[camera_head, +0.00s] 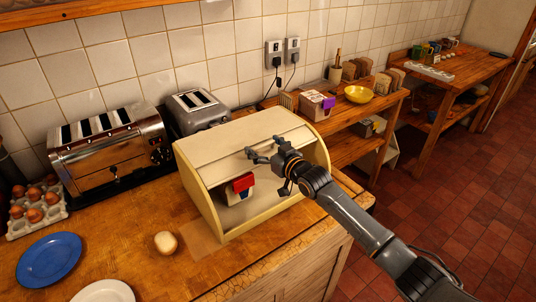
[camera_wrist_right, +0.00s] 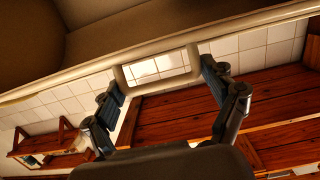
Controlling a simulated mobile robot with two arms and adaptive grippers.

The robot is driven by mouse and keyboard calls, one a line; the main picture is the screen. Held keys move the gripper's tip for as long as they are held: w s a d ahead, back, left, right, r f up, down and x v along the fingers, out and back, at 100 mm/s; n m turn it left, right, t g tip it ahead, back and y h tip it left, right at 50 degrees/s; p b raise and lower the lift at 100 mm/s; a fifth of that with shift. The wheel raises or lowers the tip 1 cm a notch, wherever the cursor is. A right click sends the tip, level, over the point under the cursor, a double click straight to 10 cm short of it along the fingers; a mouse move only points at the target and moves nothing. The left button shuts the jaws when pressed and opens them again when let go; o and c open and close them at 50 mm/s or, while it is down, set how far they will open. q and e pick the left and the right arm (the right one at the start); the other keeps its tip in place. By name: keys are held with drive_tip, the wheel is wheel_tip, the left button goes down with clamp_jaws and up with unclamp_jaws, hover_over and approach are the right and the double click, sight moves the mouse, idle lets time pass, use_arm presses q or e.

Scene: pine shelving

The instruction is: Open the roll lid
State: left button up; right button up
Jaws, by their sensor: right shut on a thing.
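The cream bread bin (camera_head: 322,152) stands on the wooden counter with its front partly open. Its roll lid (camera_head: 222,150) is raised, its lower edge high across the opening. My right gripper (camera_head: 266,155) is at that edge, right of its middle. In the right wrist view, the lid's pale loop handle (camera_wrist_right: 122,76) lies between the two fingertips (camera_wrist_right: 162,75), and the gripper is shut on it. A red, white and blue package (camera_head: 243,184) shows inside the bin. My left gripper is not in view.
A chrome toaster (camera_head: 110,155) and a grey toaster (camera_head: 198,110) stand behind and left. An egg tray (camera_head: 38,208), a blue plate (camera_head: 48,258) and a round bun (camera_head: 165,243) lie on the counter. Shelving (camera_head: 340,150) with a yellow bowl (camera_head: 358,94) stands beyond the bin.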

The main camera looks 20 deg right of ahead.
drive_tip(key=o, duration=1.4)
drive_tip(key=shift+s+a, duration=0.1)
drive_tip(key=shift+s, duration=0.1)
drive_tip(key=shift+s+d+f, duration=0.1)
drive_tip(key=shift+s+d, duration=0.1)
drive_tip(key=shift+s, duration=0.2)
drive_tip(key=v, duration=1.1)
drive_tip(key=shift+s+a, duration=0.1)
